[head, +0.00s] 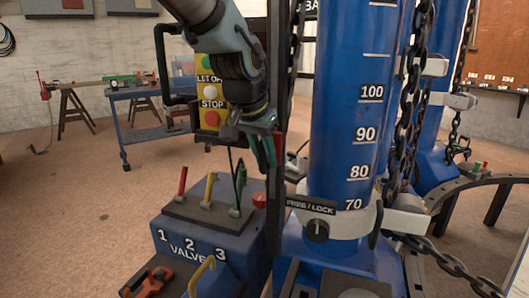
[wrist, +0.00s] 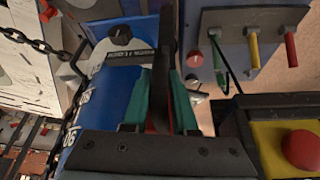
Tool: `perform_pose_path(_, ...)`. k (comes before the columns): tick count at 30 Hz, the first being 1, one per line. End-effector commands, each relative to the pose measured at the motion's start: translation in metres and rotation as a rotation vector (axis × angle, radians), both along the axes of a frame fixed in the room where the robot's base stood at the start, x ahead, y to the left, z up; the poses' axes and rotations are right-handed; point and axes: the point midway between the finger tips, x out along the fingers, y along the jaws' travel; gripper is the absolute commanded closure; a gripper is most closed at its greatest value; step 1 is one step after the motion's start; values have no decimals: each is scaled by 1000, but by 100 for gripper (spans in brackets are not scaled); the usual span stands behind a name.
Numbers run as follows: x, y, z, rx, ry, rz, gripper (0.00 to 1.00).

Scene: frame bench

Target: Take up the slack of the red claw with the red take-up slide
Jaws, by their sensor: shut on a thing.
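My gripper (head: 264,150) hangs in front of a dark upright post, left of the blue column. It is shut, and in the wrist view its two green fingers (wrist: 166,105) have a thin red piece (wrist: 158,118) between them. The fingers hide most of that piece, so I cannot tell whether it is the red take-up slide. A red-orange part (head: 150,283) lies low at the left on a dark base. I cannot tell whether it is the red claw.
The blue valve box (head: 205,235) carries red, yellow and green levers. The blue column (head: 345,120) has scale marks and a FREE/LOCK knob (head: 317,230). Dark chains (head: 402,110) hang at its right. A yellow pendant (head: 209,92) with a red STOP button stands behind my arm.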

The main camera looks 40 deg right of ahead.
Motion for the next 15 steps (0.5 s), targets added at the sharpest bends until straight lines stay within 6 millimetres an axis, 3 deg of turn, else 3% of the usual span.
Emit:
perform_pose_path(1,-7,2,-16,21,17,-8,100)
perform_pose_path(13,-9,3,-20,26,21,-11,100)
perform_pose_path(14,-9,3,-20,26,21,-11,69)
perform_pose_path(15,-9,2,-20,25,20,-11,64)
